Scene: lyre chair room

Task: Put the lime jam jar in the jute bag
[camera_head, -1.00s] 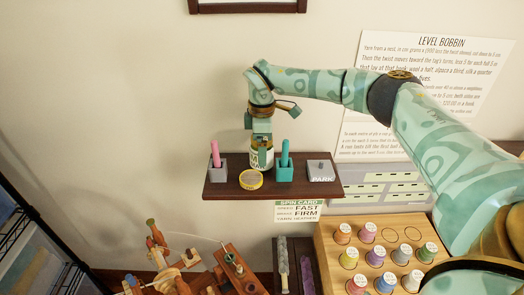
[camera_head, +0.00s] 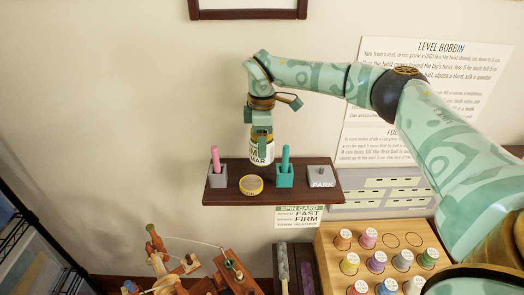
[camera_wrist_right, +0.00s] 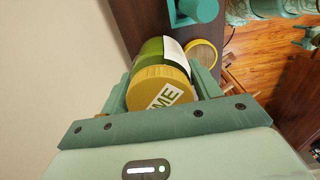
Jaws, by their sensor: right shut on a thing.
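The lime jam jar (camera_head: 262,152) has a white label with dark lettering, and part of its yellow lid shows. My right gripper (camera_head: 262,137) comes down on it from above and is shut on it. The jar hangs upright just above the dark wooden shelf (camera_head: 228,192). In the right wrist view the jar (camera_wrist_right: 160,90) sits between the two fingers, its yellow lid with "ME" lettering facing the camera and its green side beyond. I see no jute bag in these views. My left gripper is not in view.
On the shelf are a grey holder (camera_head: 217,180) with a pink stick, a round yellow tin (camera_head: 251,186), a teal holder (camera_head: 285,179) with a teal stick and a grey PARK block (camera_head: 321,177). Below stand a wooden spool rack (camera_head: 333,262) and a spinning wheel (camera_head: 232,265).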

